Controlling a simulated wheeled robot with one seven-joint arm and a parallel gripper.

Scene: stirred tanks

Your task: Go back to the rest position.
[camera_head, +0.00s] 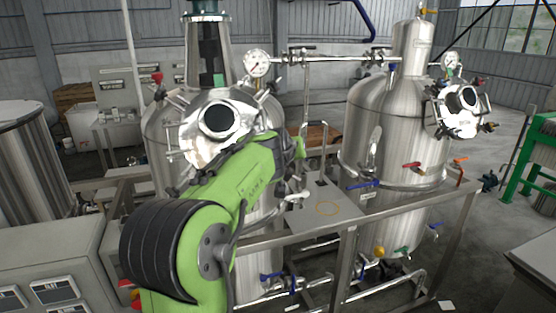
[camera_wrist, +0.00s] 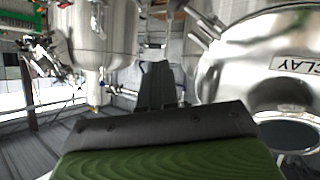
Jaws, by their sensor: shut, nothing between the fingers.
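My gripper (camera_wrist: 158,70) shows in the wrist view as dark fingers held together, with nothing between them. Behind them are a dark plate and a green housing. In the head view my green arm reaches up and right in front of the left steel tank (camera_head: 262,112). Its far end is by the gap between the two tanks, and the fingers cannot be made out there. In the wrist view, which looks upside down, a steel tank with an inverted "CLAY" label (camera_wrist: 296,64) is close on the right. Another steel tank (camera_wrist: 105,35) stands farther off at upper left.
The right tank (camera_head: 375,130) carries valves with coloured handles. A pipe with a pressure gauge (camera_head: 257,64) joins the tops. A steel frame rail (camera_head: 400,206) and a small platform (camera_head: 313,212) stand in front. Control cabinets (camera_head: 50,262) are at lower left.

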